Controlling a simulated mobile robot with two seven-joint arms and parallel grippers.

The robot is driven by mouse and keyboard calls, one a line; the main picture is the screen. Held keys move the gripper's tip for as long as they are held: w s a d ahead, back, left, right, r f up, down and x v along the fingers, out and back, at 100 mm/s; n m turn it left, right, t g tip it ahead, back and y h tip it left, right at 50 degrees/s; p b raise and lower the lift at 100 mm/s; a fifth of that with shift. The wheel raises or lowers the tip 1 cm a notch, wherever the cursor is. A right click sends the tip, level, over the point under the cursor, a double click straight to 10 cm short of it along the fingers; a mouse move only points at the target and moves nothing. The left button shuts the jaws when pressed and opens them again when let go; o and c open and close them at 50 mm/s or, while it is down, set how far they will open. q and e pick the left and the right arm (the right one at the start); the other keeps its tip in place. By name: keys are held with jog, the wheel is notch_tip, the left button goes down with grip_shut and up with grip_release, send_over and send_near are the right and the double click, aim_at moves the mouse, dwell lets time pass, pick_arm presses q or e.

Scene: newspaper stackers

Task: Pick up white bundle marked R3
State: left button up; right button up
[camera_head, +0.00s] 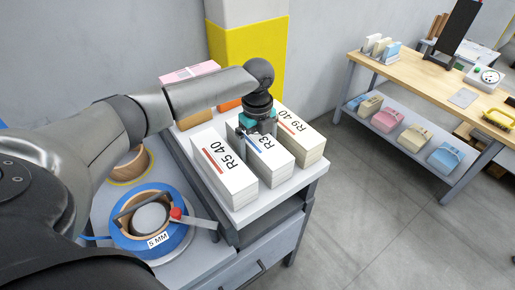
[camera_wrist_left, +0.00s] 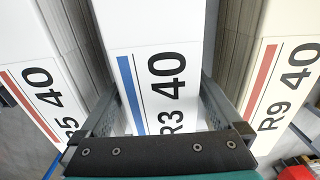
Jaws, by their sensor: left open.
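The white bundle marked R3 (camera_head: 270,155) stands in the middle of a row of three on the grey stand, with a blue stripe beside its label. It also fills the middle of the left wrist view (camera_wrist_left: 150,22). My left gripper (camera_head: 250,131) is over this bundle, pointing down. In the left wrist view my left gripper (camera_wrist_left: 160,100) is open, with one finger along each side of the R3 bundle, in the gaps to its neighbours. I cannot tell whether the fingers touch it. My right gripper is not in view.
Bundle R5 (camera_head: 232,182) with a red stripe stands close on the left, cream bundle R9 (camera_head: 308,147) close on the right. A blue tape roll (camera_head: 123,217) lies at lower left. A yellow-and-white column (camera_head: 265,55) stands behind. A wooden workbench (camera_head: 440,84) is at right.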

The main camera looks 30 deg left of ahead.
pick_arm(q)
jog(key=shift+c, duration=0.4)
grip_shut()
jog(key=shift+w+r, duration=0.1)
jog(key=shift+r, duration=0.05)
